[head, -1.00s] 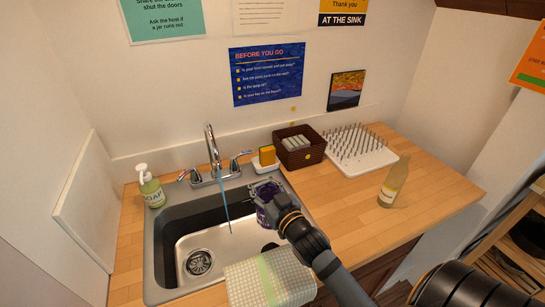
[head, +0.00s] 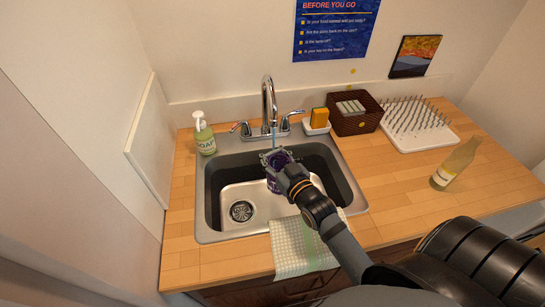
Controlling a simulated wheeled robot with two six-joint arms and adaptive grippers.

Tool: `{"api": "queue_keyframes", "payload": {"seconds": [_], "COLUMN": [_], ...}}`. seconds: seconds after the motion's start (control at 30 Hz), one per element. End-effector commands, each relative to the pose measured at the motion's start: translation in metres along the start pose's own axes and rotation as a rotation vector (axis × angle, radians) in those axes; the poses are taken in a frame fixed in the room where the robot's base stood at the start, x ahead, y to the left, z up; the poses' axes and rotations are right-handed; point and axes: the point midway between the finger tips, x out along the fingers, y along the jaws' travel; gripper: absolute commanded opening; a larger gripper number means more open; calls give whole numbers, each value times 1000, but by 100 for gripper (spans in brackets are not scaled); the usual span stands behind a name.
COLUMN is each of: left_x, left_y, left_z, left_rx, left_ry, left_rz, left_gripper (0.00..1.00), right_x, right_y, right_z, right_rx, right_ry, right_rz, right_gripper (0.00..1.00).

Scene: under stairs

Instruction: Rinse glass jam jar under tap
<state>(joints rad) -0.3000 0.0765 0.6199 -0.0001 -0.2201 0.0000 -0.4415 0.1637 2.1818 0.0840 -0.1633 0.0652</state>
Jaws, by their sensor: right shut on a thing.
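My right gripper (head: 277,162) is shut on the glass jam jar (head: 273,184), which has dark purple in it. The gripper and arm hide most of the jar. It is held over the sink basin, below the tap (head: 269,101). A thin blue stream of water (head: 274,137) runs from the spout down to the jar and gripper; I cannot tell whether it enters the jar. My left gripper is not in view.
The steel sink (head: 211,206) has its drain at lower left. A soap bottle (head: 204,134) stands left, a sponge (head: 319,117) and brown basket (head: 357,124) right. Further right are a drying rack (head: 424,137) and a bottle (head: 455,166). A checked towel (head: 291,249) hangs over the front edge.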

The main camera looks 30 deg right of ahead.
Motion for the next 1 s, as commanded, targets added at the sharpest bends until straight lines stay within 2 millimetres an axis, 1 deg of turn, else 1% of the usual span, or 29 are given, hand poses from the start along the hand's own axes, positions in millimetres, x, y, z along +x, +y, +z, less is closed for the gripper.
{"api": "queue_keyframes", "payload": {"seconds": [0.1,0.43,0.7,0.83,1.0], "left_x": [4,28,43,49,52], "left_y": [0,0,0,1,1], "left_z": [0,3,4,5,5], "left_rx": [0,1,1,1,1], "left_ry": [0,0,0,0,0], "left_rz": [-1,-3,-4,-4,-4], "left_gripper": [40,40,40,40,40], "right_x": [14,50,78,88,94], "right_y": [5,18,29,32,35], "right_z": [3,14,18,20,20], "right_rx": [-2,-1,-1,-1,-1], "right_ry": [4,3,3,2,2], "right_rz": [1,0,1,1,0], "right_gripper": [0,0,0,0,0]}}
